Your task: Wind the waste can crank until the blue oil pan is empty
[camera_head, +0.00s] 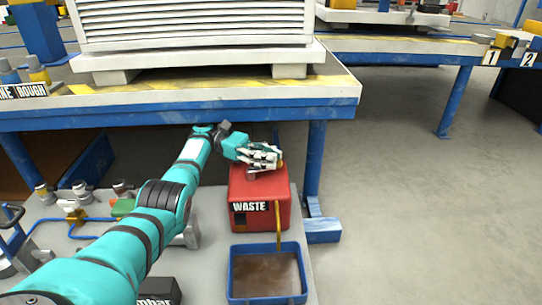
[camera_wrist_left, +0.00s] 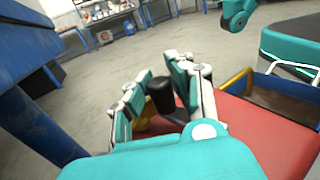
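The red waste can (camera_head: 259,200), labelled WASTE, stands on a grey bench under the raised platform. My left gripper (camera_head: 262,155) is at its top. In the left wrist view, the fingers of my left gripper (camera_wrist_left: 160,98) stand on both sides of the dark crank knob (camera_wrist_left: 160,92), close against it; part of the crank is hidden behind them. The blue oil pan (camera_head: 233,278) sits in front of the can with brown oil (camera_head: 266,274) over its bottom. A yellow hose (camera_head: 278,226) runs from the can down to the pan. My right gripper is out of view.
The blue-edged platform (camera_head: 180,113) is above my left arm, with a blue leg (camera_head: 315,160) right of the can. Valves and fittings (camera_head: 75,212) stand on the bench at left. Open grey floor (camera_head: 430,200) lies to the right.

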